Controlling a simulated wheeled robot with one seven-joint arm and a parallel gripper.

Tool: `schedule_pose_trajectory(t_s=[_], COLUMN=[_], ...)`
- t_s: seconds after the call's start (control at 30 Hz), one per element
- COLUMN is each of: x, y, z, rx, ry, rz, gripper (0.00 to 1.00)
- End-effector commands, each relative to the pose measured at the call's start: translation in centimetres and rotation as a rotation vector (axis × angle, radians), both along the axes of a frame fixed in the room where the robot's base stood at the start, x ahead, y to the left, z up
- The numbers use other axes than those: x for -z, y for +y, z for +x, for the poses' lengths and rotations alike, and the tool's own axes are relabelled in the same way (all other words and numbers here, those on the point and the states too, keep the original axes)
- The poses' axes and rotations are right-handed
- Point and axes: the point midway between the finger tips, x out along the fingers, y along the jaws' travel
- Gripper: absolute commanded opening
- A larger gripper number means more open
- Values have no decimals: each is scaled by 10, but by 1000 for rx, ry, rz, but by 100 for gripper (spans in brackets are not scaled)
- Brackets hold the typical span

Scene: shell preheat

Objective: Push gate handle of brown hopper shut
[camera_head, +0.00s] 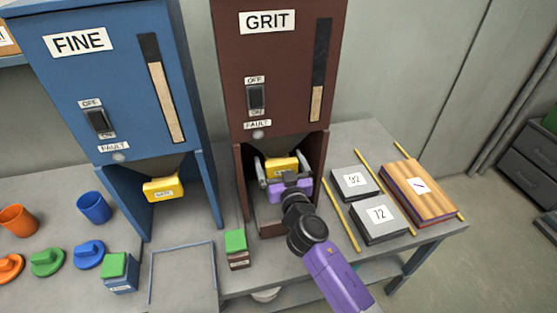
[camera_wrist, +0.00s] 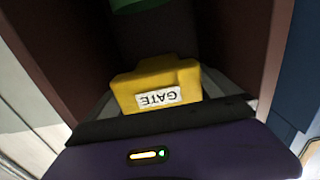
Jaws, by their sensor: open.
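The brown hopper (camera_head: 283,75), labelled GRIT, stands at the back centre. Its yellow gate handle (camera_head: 281,166) sits low in the opening under the hopper body. The handle also shows in the wrist view (camera_wrist: 158,86), with its GATE label upside down. My gripper (camera_head: 277,174) is inside this opening, with its fingers open on either side of the handle. In the wrist view the dark edge of my gripper (camera_wrist: 160,120) lies just in front of the handle; I cannot tell whether they touch.
A blue hopper (camera_head: 115,75) labelled FINE stands to the left with its own yellow handle (camera_head: 163,189). Green-topped boxes (camera_head: 236,250), cups and lids lie in front. Grey blocks marked 92 (camera_head: 355,181) and 72 (camera_head: 379,214) lie right of my arm. The brown side walls are close around my gripper.

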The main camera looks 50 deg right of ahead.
Motion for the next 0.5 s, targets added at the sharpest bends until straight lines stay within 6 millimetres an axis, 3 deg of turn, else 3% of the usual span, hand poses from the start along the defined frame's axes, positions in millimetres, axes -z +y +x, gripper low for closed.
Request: schedule_pose_trajectory(t_s=[0.3,0.5], x=[4,2], y=[28,37], z=[-42,-55], rx=[-2,0], ry=[1,1], rz=[0,1], gripper=[100,100])
